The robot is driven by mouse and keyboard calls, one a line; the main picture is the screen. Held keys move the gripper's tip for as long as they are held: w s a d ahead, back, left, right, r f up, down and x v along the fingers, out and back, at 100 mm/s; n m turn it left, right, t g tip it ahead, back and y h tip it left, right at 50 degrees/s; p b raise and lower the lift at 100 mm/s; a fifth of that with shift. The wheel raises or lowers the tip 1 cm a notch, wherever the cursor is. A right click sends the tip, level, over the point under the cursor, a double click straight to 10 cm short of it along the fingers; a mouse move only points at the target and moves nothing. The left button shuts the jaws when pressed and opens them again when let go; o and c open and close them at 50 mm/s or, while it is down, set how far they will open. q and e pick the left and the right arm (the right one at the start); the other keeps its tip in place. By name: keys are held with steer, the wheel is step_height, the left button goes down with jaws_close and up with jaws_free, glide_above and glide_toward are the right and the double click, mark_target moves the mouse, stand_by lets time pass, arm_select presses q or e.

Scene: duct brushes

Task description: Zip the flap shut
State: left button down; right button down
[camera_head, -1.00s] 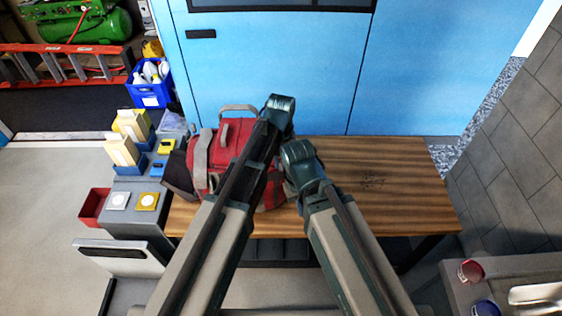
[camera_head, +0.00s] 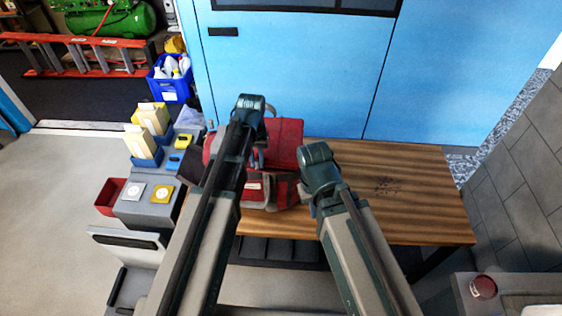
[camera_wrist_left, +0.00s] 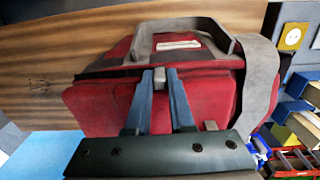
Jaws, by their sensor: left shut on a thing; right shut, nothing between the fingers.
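A red bag with grey straps and dark trim (camera_head: 287,140) sits on the wooden bench. My left arm crosses in front of it in the head view and hides its middle. In the left wrist view the bag (camera_wrist_left: 205,92) fills the middle, with a grey handle (camera_wrist_left: 185,24) across its top. My left gripper (camera_wrist_left: 158,78) is shut on a small grey tab, apparently the zip pull, at the dark seam along the bag's upper edge. My right gripper (camera_head: 308,198) is just right of the bag, shut and empty; its fingertips are mostly hidden by its own arm.
The wooden bench top (camera_head: 410,195) is clear to the right of the bag. A blue door (camera_head: 300,70) stands behind it.

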arm_select(q)
steer(key=a, duration=1)
steer(key=shift+a, duration=0.1)
steer(key=c, duration=0.8)
jaws_free()
step_height(320, 180, up, 14)
steer(key=p, duration=1.4)
steer(key=shift+f, duration=0.15)
